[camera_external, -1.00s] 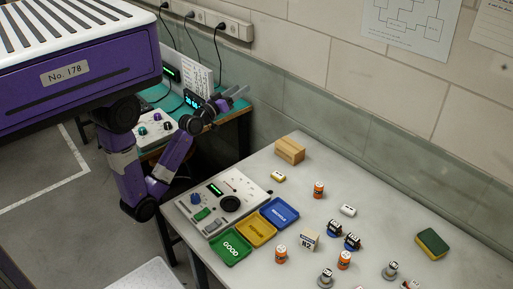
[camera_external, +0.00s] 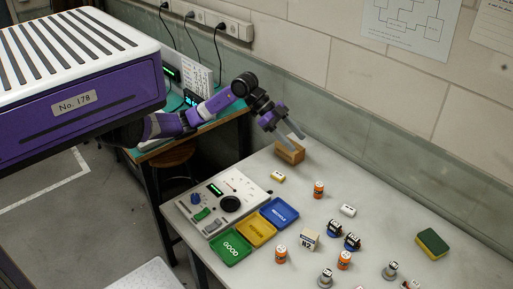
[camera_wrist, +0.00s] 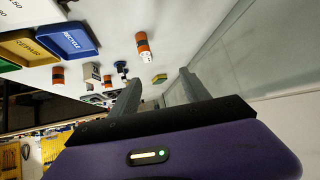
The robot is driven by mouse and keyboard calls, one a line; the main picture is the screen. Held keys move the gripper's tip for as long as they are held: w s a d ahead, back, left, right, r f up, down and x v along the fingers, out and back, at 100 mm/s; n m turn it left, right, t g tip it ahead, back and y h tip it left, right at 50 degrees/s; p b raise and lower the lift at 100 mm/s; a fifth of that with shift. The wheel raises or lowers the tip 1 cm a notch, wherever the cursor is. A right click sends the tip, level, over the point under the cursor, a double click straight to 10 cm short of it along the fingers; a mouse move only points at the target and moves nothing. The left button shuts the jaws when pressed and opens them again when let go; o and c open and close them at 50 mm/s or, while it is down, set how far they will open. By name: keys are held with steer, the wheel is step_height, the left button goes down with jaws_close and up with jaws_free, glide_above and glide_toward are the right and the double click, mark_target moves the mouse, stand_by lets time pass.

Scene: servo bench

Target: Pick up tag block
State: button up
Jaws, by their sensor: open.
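My gripper (camera_external: 295,138) is open and empty, high above the back-left of the bench, in front of a wooden block (camera_external: 290,157) in the picture. Its two spread fingers (camera_wrist: 160,92) also show in the wrist view, with nothing between them. The gripper is well apart from the tag block.
Green, yellow and blue trays (camera_external: 279,213) lie beside a control box (camera_external: 222,206). Orange cylinders (camera_external: 319,189), dark-blue parts (camera_external: 334,227), grey parts (camera_external: 326,277) and a green-yellow sponge (camera_external: 432,243) are spread about. The wall rises behind the bench. The back-right surface is mostly clear.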

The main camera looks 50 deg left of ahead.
mark_target(277, 174)
steer(key=s+a+f+m+g+y+b, duration=0.1)
steer(key=s+a+f+g+y, duration=0.1)
steer(key=a+f+y, duration=0.15)
steer(key=s+a+f+m+g+y, duration=0.1)
steer(key=s+a+f+y, duration=0.1)
steer(key=a+f, duration=0.25)
steer(key=shift+d+r+b+x, duration=0.1)
steer(key=shift+d+b+x, duration=0.1)
steer(key=shift+x, duration=1.15)
steer(key=shift+d+r+b+x, duration=0.1)
steer(key=shift+d+x, duration=0.1)
steer(key=shift+x, duration=1.1)
steer(key=shift+d+r+b+x, duration=0.1)
steer(key=shift+d+x, duration=0.1)
steer(key=shift+x, duration=1.15)
jaws_close()
